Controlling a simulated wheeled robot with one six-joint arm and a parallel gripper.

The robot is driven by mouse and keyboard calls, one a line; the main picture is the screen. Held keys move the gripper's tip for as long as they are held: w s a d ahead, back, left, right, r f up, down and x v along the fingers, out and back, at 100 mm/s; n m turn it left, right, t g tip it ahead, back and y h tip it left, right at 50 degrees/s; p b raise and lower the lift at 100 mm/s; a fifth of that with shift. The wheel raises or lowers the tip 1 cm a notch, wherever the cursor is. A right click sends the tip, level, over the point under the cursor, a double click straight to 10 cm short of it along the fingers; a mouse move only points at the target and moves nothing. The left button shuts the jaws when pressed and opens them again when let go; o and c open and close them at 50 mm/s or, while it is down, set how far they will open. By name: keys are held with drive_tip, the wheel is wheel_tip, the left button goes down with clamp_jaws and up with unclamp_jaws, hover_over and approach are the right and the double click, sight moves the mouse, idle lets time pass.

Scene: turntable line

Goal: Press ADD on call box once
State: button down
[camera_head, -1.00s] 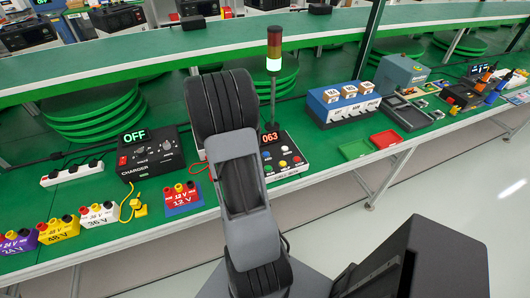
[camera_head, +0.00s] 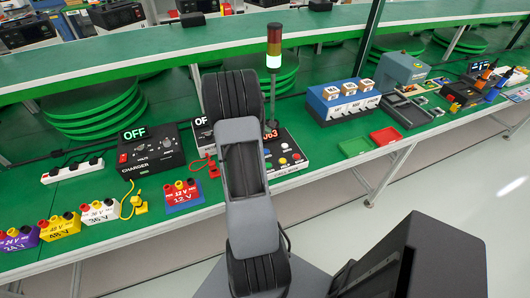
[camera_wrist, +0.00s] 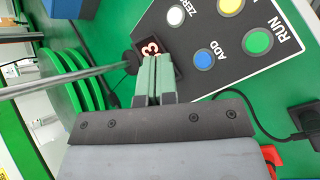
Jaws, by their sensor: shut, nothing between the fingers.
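The call box (camera_head: 284,170) is a dark panel with coloured buttons on the green bench, partly hidden by my arm in the head view. In the wrist view its panel (camera_wrist: 228,65) shows a blue ADD button (camera_wrist: 203,59), a white ZERO button (camera_wrist: 177,15), a green RUN button (camera_wrist: 257,43) and a yellow button (camera_wrist: 230,4). Its red-lit display (camera_wrist: 150,48) is partly covered by my fingers. My gripper (camera_wrist: 158,60) is shut and empty, its tips left of the ADD button in the picture. The head view hides the gripper behind my arm.
A signal tower (camera_head: 274,50) with a lit white section stands behind the call box; its pole (camera_wrist: 60,82) crosses the wrist view. A charger (camera_head: 150,152) and coloured battery blocks stand left. A blue box (camera_head: 343,105) and red tray (camera_head: 386,137) stand right.

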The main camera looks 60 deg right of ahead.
wheel_tip(320, 180, down, 7)
drive_tip(key=b, duration=0.4)
drive_tip(key=shift+b, duration=0.3)
drive_tip(key=shift+f+b, duration=0.6)
drive_tip(key=shift+f, duration=0.05)
idle(1.2)
drive_tip(key=shift+f+b, duration=0.4)
drive_tip(key=shift+b, duration=0.15)
drive_tip(key=shift+f+b, duration=0.4)
idle(0.6)
drive_tip(key=shift+r, duration=0.2)
drive_tip(key=shift+r+p, duration=0.5)
drive_tip(key=shift+r, duration=0.15)
drive_tip(key=shift+r, duration=0.1)
